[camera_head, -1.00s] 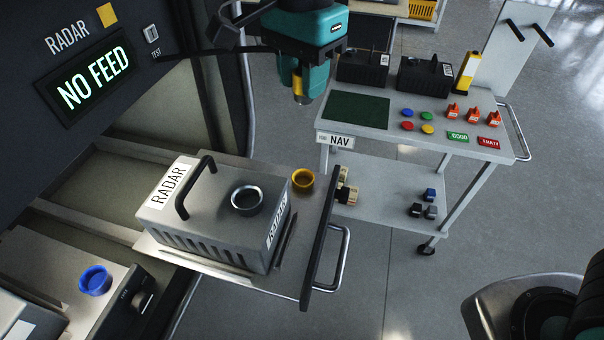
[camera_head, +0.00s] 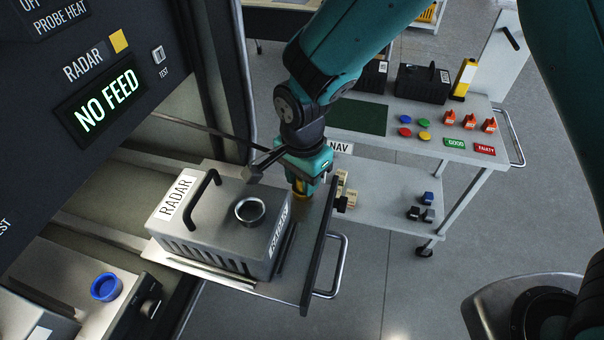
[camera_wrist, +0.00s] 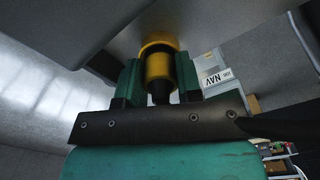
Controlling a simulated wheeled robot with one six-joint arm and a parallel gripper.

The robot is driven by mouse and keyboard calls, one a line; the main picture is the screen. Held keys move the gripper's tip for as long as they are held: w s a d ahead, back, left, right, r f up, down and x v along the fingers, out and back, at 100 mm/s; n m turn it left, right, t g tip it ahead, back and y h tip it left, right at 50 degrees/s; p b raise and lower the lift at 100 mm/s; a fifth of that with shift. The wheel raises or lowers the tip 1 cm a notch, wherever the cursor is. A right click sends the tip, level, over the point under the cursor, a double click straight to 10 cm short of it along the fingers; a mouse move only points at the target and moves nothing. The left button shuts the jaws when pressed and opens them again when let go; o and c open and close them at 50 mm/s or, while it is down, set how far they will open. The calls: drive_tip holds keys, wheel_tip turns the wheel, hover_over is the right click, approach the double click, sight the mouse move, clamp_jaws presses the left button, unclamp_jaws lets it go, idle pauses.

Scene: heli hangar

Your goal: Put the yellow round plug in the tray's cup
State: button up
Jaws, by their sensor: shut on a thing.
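My gripper (camera_head: 301,188) is shut on the yellow round plug, with a finger on each side of it. In the wrist view the yellow plug (camera_wrist: 158,68) stands between the two fingers, in line with the tray's yellow cup (camera_wrist: 157,46). The plug's far end meets or overlaps the cup's rim; I cannot tell how deep it sits. In the head view my gripper points down at the cup's spot on the tray (camera_head: 237,285), right of the grey RADAR unit (camera_head: 225,240), and mostly hides plug and cup.
The RADAR unit with its black handle (camera_head: 202,198) and round socket (camera_head: 250,210) is close left of my gripper. A blue cup (camera_head: 106,287) is at lower left. The panel reads NO FEED (camera_head: 107,101).

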drive_tip(key=o, duration=0.9)
drive_tip(key=shift+o, duration=0.2)
drive_tip(key=shift+r, duration=0.1)
wheel_tip(320, 180, up, 12)
drive_tip(key=b, duration=0.3)
drive_tip(key=s+d+r+n+y, duration=0.2)
drive_tip(key=s+d+n, duration=0.3)
drive_tip(key=s+n, duration=0.3)
drive_tip(key=s+d+r+n+y, duration=0.2)
drive_tip(key=s+d+r+n, duration=0.1)
drive_tip(key=s+d+n, duration=0.3)
drive_tip(key=s+n, duration=0.2)
drive_tip(key=shift+d+r+n, duration=0.2)
drive_tip(key=shift+r+n, duration=0.1)
drive_tip(key=shift+r, duration=0.05)
drive_tip(key=shift+s, duration=0.1)
